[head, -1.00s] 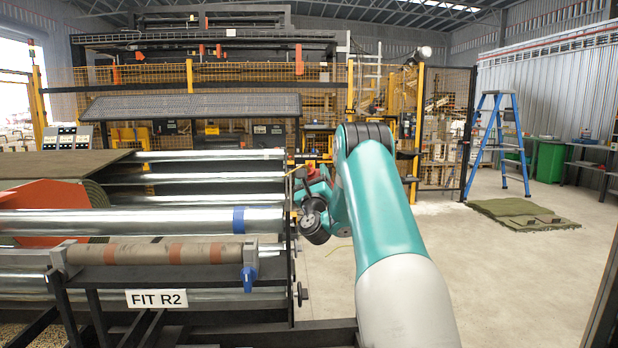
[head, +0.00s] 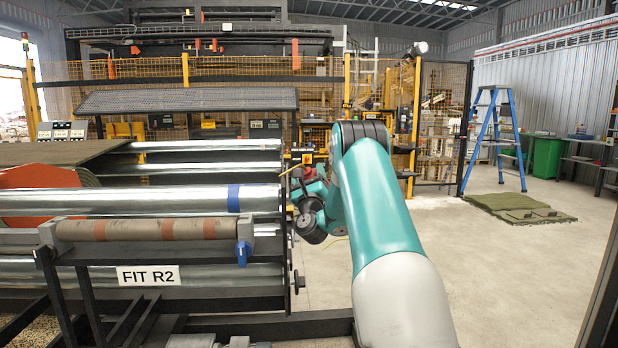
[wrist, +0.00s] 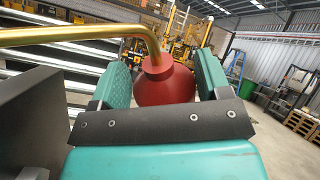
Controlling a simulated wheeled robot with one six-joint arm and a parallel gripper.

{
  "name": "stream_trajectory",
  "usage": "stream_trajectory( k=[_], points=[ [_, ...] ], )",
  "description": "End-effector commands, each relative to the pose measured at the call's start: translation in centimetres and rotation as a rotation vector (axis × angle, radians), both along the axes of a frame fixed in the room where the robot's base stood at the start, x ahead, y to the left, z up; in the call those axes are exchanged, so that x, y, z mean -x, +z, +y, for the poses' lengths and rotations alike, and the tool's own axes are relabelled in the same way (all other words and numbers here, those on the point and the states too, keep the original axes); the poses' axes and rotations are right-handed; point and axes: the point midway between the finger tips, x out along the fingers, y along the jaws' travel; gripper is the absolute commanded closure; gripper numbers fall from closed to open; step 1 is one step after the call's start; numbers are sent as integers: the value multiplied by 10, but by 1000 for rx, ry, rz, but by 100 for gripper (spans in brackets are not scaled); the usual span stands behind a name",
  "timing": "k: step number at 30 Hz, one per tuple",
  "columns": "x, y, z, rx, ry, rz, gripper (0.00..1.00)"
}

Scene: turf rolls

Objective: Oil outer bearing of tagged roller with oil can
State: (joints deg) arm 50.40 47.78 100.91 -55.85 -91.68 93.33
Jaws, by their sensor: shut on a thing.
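My gripper (wrist: 164,82) is shut on a red oil can (wrist: 166,88), with one teal finger on each side. The can's brass spout (wrist: 90,34) rises and bends left in the wrist view. In the head view the can is only a small red patch (head: 309,171), and my arm hides most of the gripper. A shiny roller (head: 120,201) carries a blue band (head: 235,198) near its right end. That end meets the dark side frame to the left of my gripper. Its outer bearing is too small to make out. The spout tip is outside the wrist view.
Yellow mesh fencing stands behind. Open concrete floor (head: 440,240) lies right, with a blue stepladder (head: 495,140) and green mats (head: 520,208).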

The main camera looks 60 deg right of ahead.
Motion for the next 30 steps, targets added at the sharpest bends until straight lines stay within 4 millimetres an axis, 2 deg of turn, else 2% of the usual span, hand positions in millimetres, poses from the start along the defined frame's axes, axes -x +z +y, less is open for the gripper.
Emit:
stream_trajectory(
  k=[30],
  points=[
    [0,-7,0,1,0,-1,63]
  ],
)
